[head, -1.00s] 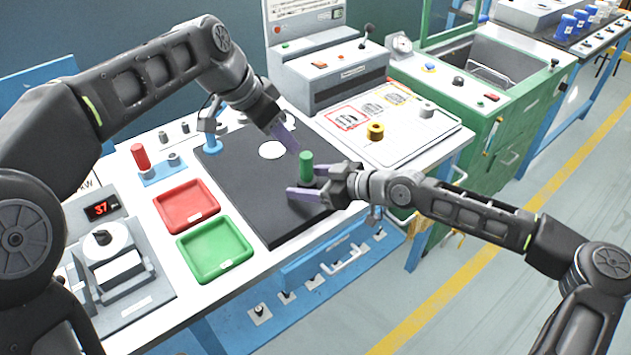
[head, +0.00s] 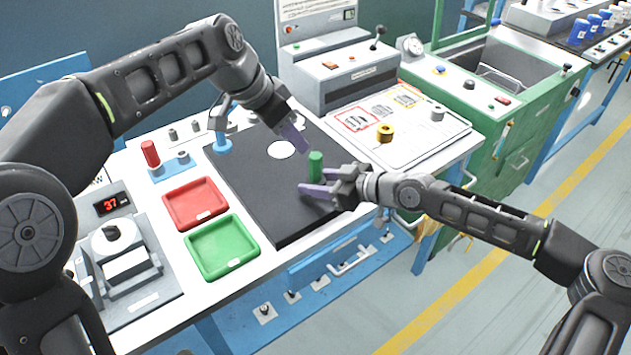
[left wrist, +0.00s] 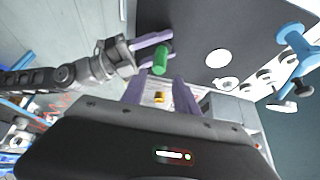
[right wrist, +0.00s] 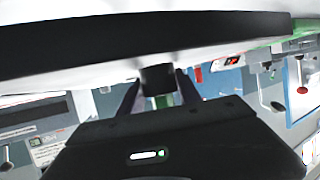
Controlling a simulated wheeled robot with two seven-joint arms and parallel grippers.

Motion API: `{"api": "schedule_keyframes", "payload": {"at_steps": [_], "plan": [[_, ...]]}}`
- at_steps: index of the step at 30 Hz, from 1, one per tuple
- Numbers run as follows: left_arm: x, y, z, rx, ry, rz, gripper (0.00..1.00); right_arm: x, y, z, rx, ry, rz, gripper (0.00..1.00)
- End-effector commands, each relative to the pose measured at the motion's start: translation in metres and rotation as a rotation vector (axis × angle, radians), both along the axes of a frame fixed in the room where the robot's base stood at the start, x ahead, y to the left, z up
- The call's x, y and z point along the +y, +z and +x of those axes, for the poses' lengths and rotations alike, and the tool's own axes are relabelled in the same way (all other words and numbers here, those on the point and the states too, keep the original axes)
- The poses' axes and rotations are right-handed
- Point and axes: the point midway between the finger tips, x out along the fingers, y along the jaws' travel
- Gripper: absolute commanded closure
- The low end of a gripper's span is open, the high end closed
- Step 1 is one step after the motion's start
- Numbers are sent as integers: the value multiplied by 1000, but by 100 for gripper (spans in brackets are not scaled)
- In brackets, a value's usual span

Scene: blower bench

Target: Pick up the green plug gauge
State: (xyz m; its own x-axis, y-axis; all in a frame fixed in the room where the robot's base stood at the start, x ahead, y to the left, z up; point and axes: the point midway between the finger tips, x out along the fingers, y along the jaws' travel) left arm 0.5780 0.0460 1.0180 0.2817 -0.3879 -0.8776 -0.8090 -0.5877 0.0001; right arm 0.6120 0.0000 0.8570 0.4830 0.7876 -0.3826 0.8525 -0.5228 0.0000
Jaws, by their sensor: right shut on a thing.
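The green plug gauge (head: 315,165) stands about upright over the black mat (head: 245,190), between the fingers of my right gripper (head: 318,183). My right gripper is shut on it. The gauge also shows in the left wrist view (left wrist: 160,62), and part of its green shows between the fingers in the right wrist view (right wrist: 162,101). Whether its lower end touches the mat is hard to tell. My left gripper (head: 298,136) is empty and open above the mat, behind the gauge; its two fingers stand apart in the left wrist view (left wrist: 158,92).
A red tray (head: 196,222) and a green tray (head: 186,250) lie left of the mat. A red gauge (head: 150,153) stands on a blue base behind them. A brass ring (head: 385,133) lies on the white board at right. A grey machine (head: 335,70) stands at the back.

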Motion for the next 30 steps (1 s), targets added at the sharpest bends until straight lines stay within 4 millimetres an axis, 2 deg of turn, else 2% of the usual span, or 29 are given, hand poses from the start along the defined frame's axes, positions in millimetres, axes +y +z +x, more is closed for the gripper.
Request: {"api": "schedule_keyframes", "payload": {"at_steps": [5, 9, 11, 14, 15, 18, 21, 25, 30], "plan": [[0, 0, 0, 0, 0, 0, 64, 0, 0, 0, 0, 0, 0, 100], [-4, 1, -1, -2, -8, 0, 54, 0, 0, 0, 0, 0, 0, 100], [-13, -1, -4, 1, -25, 5, 51, 0, 0, 0, 0, 0, 0, 100], [-44, -9, -12, 6, -86, 26, 51, 0, 0, 0, 0, 0, 0, 100], [-62, -15, -16, 1, -130, 57, 51, 0, 0, 0, 0, 0, 0, 100], [-98, -33, -28, -50, -339, 240, 51, 0, 0, 0, 0, 0, 0, 100], [-114, -44, -33, -129, -615, 479, 51, 0, 0, 0, 0, 0, 0, 100], [-114, -42, -26, -208, -979, 812, 51, 0, 0, 0, 0, 0, 0, 100], [-86, -20, -7, -211, -1270, 1100, 51, 0, 0, 0, 0, 0, 0, 100]]}}
